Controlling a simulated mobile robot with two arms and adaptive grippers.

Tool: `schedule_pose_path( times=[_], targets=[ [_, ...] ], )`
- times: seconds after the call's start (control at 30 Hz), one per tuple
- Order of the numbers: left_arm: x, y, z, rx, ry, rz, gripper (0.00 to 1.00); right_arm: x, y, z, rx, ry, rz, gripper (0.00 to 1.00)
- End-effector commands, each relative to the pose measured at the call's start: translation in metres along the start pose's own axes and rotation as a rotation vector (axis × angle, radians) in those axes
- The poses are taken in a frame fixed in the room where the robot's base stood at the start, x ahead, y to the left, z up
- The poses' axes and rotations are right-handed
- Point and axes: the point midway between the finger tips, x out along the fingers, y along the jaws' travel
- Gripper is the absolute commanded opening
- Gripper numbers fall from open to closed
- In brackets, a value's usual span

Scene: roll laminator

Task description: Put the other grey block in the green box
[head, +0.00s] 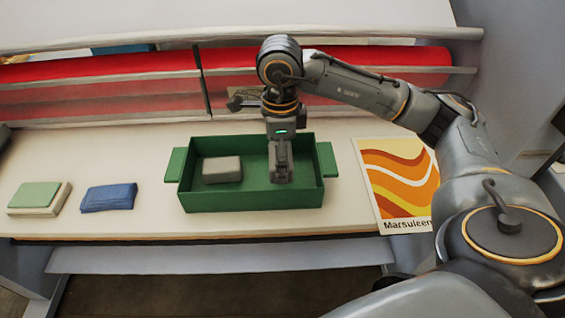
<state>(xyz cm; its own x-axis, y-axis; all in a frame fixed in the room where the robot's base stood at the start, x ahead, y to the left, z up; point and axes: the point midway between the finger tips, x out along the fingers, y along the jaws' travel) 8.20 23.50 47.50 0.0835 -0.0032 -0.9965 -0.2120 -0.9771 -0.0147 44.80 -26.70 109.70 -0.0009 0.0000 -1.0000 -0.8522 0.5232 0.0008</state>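A green box (250,199) with a handle on each side stands on the pale table. A grey block (222,169) lies inside it, towards the left. My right gripper (281,175) comes down from above into the right part of the box, to the right of that block and apart from it. Its fingers point down and are seen from behind. I cannot tell whether they are open or shut, or whether they hold a second grey block. No second grey block shows clearly elsewhere. My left gripper is not in view.
A blue cloth-like item (108,197) and a green item on a cream one (36,196) lie left of the box. A poster (400,185) lies to its right. The laminator's red roll (120,65) runs along the back. The table's front edge is close to the box.

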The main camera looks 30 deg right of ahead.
Motion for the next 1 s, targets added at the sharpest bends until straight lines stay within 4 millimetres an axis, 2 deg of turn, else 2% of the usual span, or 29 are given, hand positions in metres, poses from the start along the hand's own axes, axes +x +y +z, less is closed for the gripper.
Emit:
schedule_pose_path(
  times=[0.33, 0.5, 0.93, 0.97, 1.0],
  targets=[
    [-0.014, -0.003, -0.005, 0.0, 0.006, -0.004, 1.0, 0.026, -0.021, -0.008, 0.001, 0.001, 0.0, 0.27],
    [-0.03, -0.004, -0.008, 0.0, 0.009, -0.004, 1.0, 0.048, -0.02, -0.007, 0.0, 0.001, 0.0, 0.27],
    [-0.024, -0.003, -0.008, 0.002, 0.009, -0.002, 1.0, 0.059, -0.02, -0.006, -0.001, -0.003, -0.003, 0.27],
    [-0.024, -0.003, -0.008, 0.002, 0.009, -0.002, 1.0, 0.059, -0.02, -0.006, -0.001, -0.001, -0.001, 0.86],
    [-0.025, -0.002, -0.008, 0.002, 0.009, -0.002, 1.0, 0.058, -0.02, -0.006, -0.001, -0.001, -0.001, 0.94]
  ],
)
